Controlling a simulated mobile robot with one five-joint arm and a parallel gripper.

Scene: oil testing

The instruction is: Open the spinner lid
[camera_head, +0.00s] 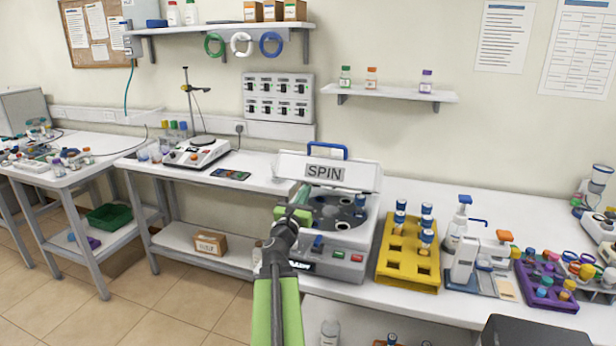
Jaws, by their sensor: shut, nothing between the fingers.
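The spinner (318,265) is a white and grey machine on the bench at the middle, with red and green buttons on its front. Its lid (362,176), labelled SPIN and with a blue handle (327,150) along its top edge, stands raised at the back. My gripper (300,203) is shut and empty, in front of the spinner's left side and below the lid. My arm hides part of the spinner's left front.
A yellow rack (408,272) with several blue-capped tubes stands close to the spinner's right. Beyond it are a dispenser bottle (457,225) and a purple rack (545,292). A hotplate stirrer (196,152) stands back left. A shelf (390,94) hangs above.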

